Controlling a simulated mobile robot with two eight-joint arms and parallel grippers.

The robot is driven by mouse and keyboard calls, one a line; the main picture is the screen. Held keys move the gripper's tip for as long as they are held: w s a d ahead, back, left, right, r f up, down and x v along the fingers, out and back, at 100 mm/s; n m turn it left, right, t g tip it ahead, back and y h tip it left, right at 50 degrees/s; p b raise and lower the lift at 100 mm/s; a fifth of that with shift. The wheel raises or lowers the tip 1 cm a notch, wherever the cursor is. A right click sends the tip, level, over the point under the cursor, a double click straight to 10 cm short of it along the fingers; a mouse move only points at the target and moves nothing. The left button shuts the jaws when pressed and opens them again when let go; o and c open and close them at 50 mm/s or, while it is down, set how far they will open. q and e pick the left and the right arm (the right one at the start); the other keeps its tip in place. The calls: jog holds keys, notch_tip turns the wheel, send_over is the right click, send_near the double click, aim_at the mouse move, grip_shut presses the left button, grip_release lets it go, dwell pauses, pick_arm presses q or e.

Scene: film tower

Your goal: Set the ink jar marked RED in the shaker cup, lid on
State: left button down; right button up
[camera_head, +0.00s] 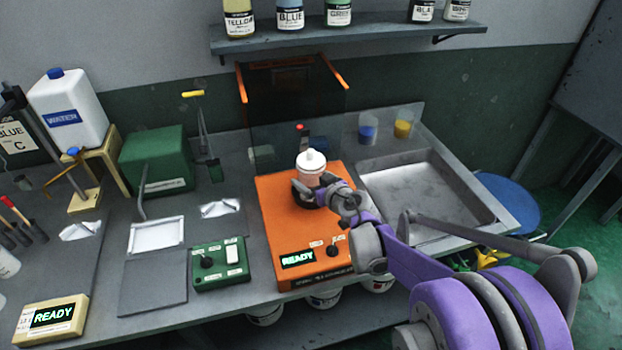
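A small jar (311,172) with a pale pinkish body and a white domed lid with a knob stands upright on the orange shaker (280,218). No marking on it can be read. The jar's base is at the dark shaker cup (300,193); my gripper partly covers it, and I cannot tell if the jar is fully seated. My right gripper (326,192) reaches in from the right, low against the jar and cup. Its fingers are mostly hidden, so I cannot tell whether they grip the jar. My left gripper is not in view.
A dark tinted hood (290,90) with orange edges stands raised behind the shaker. A green control box (220,264) is left of it, a metal sink (425,185) right. Labelled jars, including BLUE (290,16), stand on the shelf (350,38) above. A green READY display shows on the shaker.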

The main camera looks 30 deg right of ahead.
jog(key=shift+f, duration=0.1)
jog(key=shift+f, duration=0.1)
jog(key=o, duration=1.6)
jog(key=shift+c, duration=0.2)
